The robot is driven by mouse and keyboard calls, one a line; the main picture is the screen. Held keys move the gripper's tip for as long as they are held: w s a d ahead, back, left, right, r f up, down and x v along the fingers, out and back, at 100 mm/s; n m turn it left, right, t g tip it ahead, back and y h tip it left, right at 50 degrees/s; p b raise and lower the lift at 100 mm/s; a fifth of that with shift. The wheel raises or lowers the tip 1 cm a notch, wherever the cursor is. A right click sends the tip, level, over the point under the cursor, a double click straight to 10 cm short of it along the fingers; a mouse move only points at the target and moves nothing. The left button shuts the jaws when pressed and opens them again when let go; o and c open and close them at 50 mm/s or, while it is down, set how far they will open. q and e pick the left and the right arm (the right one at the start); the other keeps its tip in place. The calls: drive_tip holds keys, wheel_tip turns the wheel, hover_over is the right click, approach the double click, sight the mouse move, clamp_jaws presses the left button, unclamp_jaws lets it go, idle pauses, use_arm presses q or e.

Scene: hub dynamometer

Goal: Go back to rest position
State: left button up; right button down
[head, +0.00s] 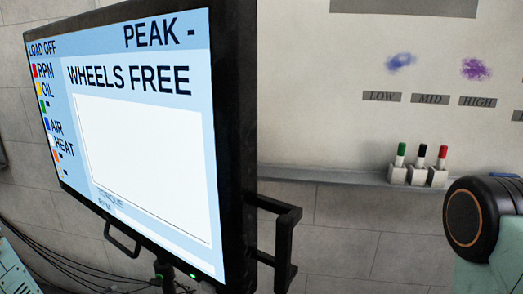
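Neither of my grippers shows in the head view, so I cannot see whether they are open or hold anything. A large black-framed monitor (150,140) stands close on the left, tilted in the picture. Its screen reads "WHEELS FREE", "LOAD OFF" and "PEAK -", with a blank white chart area. A black handle (286,240) sticks out from its right side.
A whiteboard (330,95) with LOW, MID and HIGH labels and blue and purple smudges is on the wall. Green, black and red markers (420,165) stand in white holders on its ledge (340,178). A black round device (468,222) is at the right edge. Cables (55,262) hang lower left.

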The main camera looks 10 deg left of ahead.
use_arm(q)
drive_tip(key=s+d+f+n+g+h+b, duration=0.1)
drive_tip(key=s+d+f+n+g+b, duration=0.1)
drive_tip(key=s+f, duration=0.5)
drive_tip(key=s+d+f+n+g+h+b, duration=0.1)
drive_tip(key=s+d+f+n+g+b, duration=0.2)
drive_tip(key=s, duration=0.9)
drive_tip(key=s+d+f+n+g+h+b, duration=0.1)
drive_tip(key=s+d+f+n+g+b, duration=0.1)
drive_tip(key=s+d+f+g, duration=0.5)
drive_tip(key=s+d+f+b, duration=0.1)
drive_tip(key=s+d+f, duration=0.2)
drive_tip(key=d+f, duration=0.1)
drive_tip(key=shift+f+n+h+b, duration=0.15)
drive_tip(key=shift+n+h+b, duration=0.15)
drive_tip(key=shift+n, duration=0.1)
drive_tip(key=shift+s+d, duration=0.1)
